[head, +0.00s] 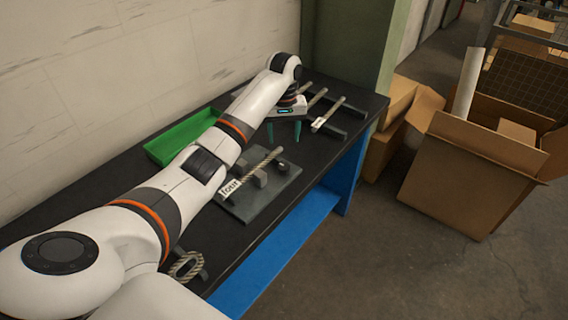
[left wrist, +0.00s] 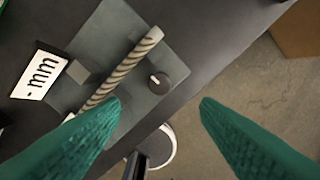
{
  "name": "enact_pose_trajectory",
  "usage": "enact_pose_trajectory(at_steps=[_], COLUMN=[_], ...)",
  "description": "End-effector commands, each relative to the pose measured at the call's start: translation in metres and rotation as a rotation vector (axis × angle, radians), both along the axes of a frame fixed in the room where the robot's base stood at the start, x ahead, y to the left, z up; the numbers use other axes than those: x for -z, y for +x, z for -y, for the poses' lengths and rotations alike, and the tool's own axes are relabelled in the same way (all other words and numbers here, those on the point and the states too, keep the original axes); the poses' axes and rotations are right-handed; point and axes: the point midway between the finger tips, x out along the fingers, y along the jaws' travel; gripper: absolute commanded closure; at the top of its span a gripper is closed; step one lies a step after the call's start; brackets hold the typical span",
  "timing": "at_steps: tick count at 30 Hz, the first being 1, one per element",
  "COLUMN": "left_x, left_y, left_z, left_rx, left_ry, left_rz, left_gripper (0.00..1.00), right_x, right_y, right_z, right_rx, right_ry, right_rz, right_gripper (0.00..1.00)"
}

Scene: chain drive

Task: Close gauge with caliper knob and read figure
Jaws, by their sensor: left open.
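The gauge is a grey plate (head: 262,206) on the black bench, also in the left wrist view (left wrist: 112,32). A twisted rope-like length (head: 262,162) crosses it beside small grey blocks (head: 260,177). A round dark knob (head: 282,166) is near the plate's edge; in the left wrist view the knob (left wrist: 160,83) has a white mark. My right gripper is out of view.
A green tray (head: 180,140) stands by the wall. Several rods and a tagged bar (head: 328,115) lie at the far end of the bench. A coiled rope (head: 186,266) lies at the near end. Cardboard boxes (head: 470,165) stand on the floor to the right.

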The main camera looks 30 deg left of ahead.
Motion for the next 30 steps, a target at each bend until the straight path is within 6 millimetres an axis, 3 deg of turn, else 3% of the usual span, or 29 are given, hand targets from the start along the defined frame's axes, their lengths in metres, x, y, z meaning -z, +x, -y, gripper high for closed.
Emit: enact_pose_trajectory(at_steps=[18,30], left_x=[0.104,0.117], left_y=[-0.001,-0.001], left_z=[0.0,0.0], left_rx=[0.002,0.003], left_ry=[0.002,0.003], left_rz=[-0.003,0.0], left_gripper=[0.43,0.43], right_x=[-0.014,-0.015], right_y=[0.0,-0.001], right_z=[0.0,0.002], right_rx=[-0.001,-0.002], right_ry=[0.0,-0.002], right_rz=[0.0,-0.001], right_gripper=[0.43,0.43])
